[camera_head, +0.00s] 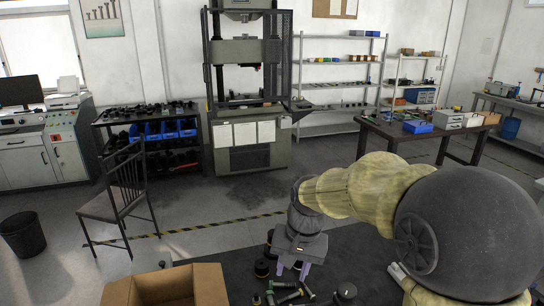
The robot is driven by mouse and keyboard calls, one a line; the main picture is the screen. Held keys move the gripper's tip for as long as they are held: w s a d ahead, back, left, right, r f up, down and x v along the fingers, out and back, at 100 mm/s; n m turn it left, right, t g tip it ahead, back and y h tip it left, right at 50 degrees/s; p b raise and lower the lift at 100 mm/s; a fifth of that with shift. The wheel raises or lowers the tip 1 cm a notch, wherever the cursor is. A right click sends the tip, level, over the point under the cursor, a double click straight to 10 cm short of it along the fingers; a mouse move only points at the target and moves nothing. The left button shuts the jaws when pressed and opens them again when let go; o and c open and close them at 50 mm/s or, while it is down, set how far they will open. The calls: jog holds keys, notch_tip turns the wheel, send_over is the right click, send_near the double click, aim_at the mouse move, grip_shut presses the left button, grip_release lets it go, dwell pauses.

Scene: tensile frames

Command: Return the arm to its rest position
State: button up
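My arm reaches in from the right of the head view, with a pale yellow cover over its middle links. My gripper (293,270) hangs at its end, pointing down, low in the middle of the picture. Its two pale purple fingers stand apart, and I see nothing held between them. It is above or just behind several dark bolts (290,296) lying loose on the dark surface; the exact height is hard to tell.
Dark round pieces (262,268) stand left of the gripper, another (345,292) to its right. An open cardboard box (205,285) is at the lower left. A chair (115,205), a bin (22,235), a testing machine (248,105) and a workbench (385,130) stand farther back.

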jog(key=s+d+f+n+t+h, duration=0.1)
jog(key=s+d+f+n+t, duration=0.1)
jog(key=s+d+f, duration=0.5)
jog(key=s+d, duration=0.3)
jog(key=s, duration=0.1)
jog(key=shift+f, duration=0.35)
dwell(0.5)
